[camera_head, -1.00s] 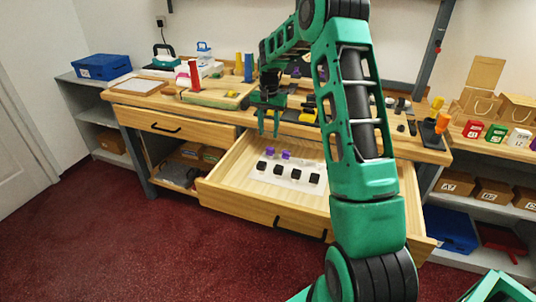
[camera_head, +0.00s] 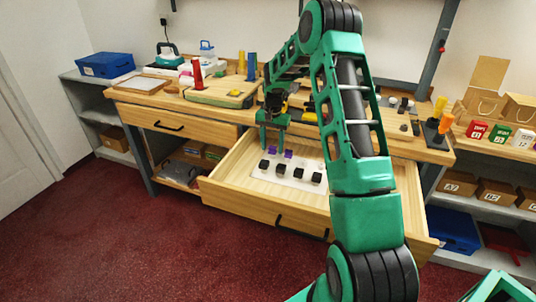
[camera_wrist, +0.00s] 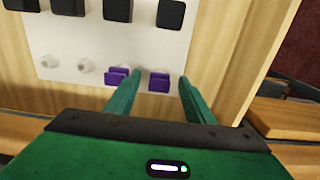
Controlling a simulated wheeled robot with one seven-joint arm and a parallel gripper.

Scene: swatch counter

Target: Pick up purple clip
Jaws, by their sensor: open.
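Two purple clips sit side by side on a white board (camera_wrist: 60,45) inside the open drawer (camera_head: 230,190). In the wrist view, the right purple clip (camera_wrist: 159,81) lies between the green fingers of my gripper (camera_wrist: 158,85), and the left purple clip (camera_wrist: 117,76) is just outside, by the left finger. In the head view, the left clip (camera_head: 272,149) and the right clip (camera_head: 288,154) show small near the fingertips. My gripper (camera_head: 274,142) is open, points down and holds nothing. I cannot tell how high the fingertips are over the board.
Several black clips (camera_head: 299,173) stand in a row on the same board, and two clear pegs (camera_wrist: 84,65) are left of the purple clips. The drawer's wooden wall (camera_wrist: 238,50) is close to the right finger. The worktop above carries a red bottle (camera_head: 196,72) and other tools.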

